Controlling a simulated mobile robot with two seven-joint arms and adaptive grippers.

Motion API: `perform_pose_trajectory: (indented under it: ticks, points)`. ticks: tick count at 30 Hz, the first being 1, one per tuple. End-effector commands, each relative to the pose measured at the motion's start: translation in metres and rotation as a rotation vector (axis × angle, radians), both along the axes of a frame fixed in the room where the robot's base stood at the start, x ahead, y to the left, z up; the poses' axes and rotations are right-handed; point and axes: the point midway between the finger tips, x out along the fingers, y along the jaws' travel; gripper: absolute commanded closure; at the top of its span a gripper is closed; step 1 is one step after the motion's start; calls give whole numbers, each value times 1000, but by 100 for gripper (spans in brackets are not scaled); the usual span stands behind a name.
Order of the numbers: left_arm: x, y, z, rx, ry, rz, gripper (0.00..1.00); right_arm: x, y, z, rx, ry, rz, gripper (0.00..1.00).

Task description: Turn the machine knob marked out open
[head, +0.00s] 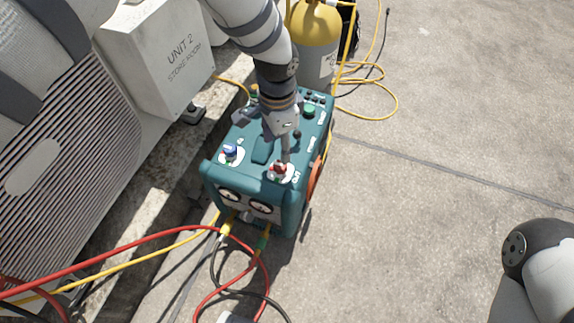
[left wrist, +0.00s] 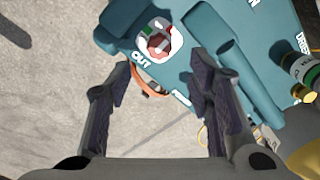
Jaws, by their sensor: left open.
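The teal machine (head: 255,195) stands on the concrete. On its top near the front right corner is a red knob (head: 280,169) on a white plate; in the left wrist view the red knob (left wrist: 157,42) has "OUT" printed beside it and a green mark on its plate. My left gripper (head: 286,155) is over the machine's top, close behind the red knob, and partly covers it in the head view. In the left wrist view the left gripper (left wrist: 163,75) is open and empty, with the knob beyond its fingertips. My right gripper is out of view.
A blue knob (head: 231,151) sits at the machine's front left, with two gauges (head: 245,201) on the front. Red, yellow and black hoses (head: 150,240) run from it. A yellow-topped cylinder (head: 314,45) stands behind, the Unit 2 condenser (head: 160,62) at left.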

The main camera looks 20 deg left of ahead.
Motion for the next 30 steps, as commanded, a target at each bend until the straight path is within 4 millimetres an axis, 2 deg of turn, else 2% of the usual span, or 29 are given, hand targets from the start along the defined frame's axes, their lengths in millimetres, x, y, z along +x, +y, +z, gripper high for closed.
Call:
perform_pose_trajectory:
  ticks: [1,3,9,13,20,26,27,30]
  points:
    - [-2,0,-20,0,8,0,53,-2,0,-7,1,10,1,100]
    - [-2,0,-39,0,8,0,53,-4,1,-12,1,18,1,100]
    - [-2,0,-73,0,4,1,53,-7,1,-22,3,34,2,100]
    - [-1,0,-80,0,3,2,53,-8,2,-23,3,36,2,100]
    - [-1,0,-80,-1,1,2,53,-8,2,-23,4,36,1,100]
    - [-1,0,-80,-1,2,3,96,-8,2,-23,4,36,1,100]
    - [-1,0,-80,-1,2,3,100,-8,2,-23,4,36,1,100]
    - [-1,0,-80,-1,2,3,100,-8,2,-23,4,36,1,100]
